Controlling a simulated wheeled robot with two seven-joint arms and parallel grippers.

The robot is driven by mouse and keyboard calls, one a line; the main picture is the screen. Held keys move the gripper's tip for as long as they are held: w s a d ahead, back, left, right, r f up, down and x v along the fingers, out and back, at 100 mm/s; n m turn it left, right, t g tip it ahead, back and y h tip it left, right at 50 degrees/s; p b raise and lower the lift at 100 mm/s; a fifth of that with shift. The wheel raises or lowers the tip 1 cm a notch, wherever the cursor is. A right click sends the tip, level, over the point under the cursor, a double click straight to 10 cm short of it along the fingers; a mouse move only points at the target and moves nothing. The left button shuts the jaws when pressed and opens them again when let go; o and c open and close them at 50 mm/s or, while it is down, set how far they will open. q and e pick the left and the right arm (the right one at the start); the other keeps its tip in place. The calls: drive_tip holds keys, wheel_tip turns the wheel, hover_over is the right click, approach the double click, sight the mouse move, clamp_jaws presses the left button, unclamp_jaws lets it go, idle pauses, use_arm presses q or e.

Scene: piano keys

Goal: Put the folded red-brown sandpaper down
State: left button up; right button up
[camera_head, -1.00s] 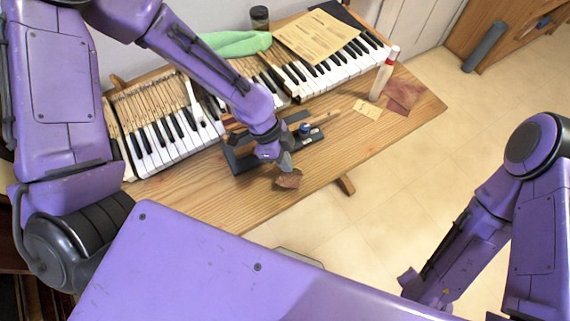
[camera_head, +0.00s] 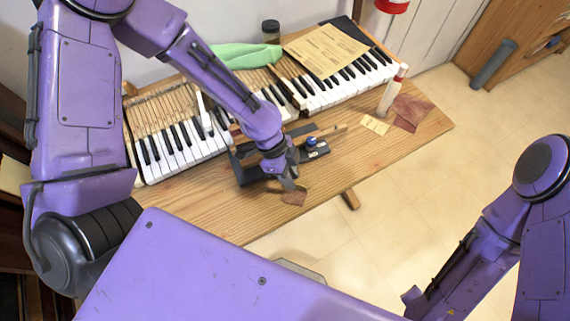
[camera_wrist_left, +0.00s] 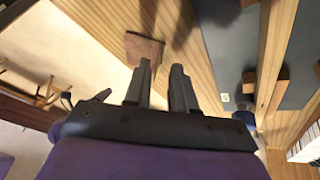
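The folded red-brown sandpaper (camera_head: 293,197) lies at the front edge of the wooden bench. In the left wrist view the sandpaper (camera_wrist_left: 143,48) is a small brown square just beyond one fingertip, not between the fingers. My left gripper (camera_head: 287,184) is low over the bench, close behind the sandpaper. In the wrist view my left gripper (camera_wrist_left: 162,75) has its two fingers apart with an empty gap. Whether a fingertip touches the sandpaper I cannot tell. My right arm is at the lower right; its fingers are out of sight.
A dark tool block (camera_head: 256,170) lies behind my left gripper. Piano keys (camera_head: 180,148) run along the back. The bench front between is clear.

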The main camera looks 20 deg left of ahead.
use_arm(q)
drive_tip(key=s+v, duration=0.1)
drive_tip(key=v, duration=1)
drive_tip(key=shift+w, duration=0.45)
approach(292, 194)
drive_tip(key=f, duration=0.1)
drive_tip(key=w+d+f, duration=0.1)
drive_tip(key=f, duration=0.1)
drive_tip(key=d+f, duration=0.1)
drive_tip(key=f, duration=0.1)
drive_tip(key=shift+w+d+f, duration=0.2)
drive_tip(key=shift+w+d, duration=0.05)
wheel_tip(292, 194, up, 3)
drive_tip(key=shift+w+f+b, duration=0.1)
drive_tip(key=shift+b, duration=0.25)
drive_tip(key=shift+s+d+r, duration=0.25)
drive_tip(key=shift+s+r, duration=0.15)
drive_tip(key=shift+r, duration=0.2)
drive_tip(key=shift+s+d+r, duration=0.3)
drive_tip(key=shift+s+r, duration=0.15)
drive_tip(key=shift+r, duration=0.2)
drive_tip(key=shift+s+d+r, duration=0.25)
drive_tip(key=shift+s+r, duration=0.15)
drive_tip(key=shift+r, duration=0.2)
